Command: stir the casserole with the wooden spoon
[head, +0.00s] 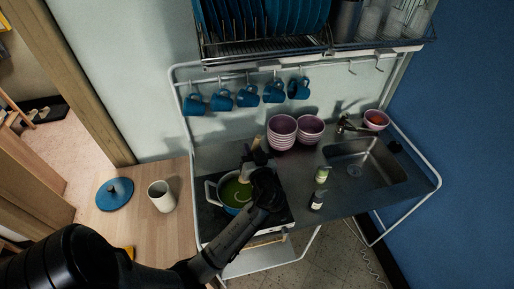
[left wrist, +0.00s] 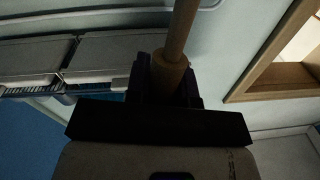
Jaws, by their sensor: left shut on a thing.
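The casserole (head: 212,193) is a light-rimmed pot with green contents, standing on the hob. My left gripper (head: 256,172) is over the casserole's right side and hides part of its rim. It is shut on the wooden spoon (head: 258,155), whose pale upper end sticks up behind the gripper. In the left wrist view the spoon's handle (left wrist: 181,40) runs up between the fingers (left wrist: 168,80). The spoon's lower end is partly hidden, and I cannot tell how deep it sits in the contents. My right gripper is not in view.
A blue lid (head: 114,196) and a white cup (head: 161,196) are on the wooden counter at left. Pink bowls (head: 282,131) stand behind the hob. Blue mugs (head: 247,96) hang above.

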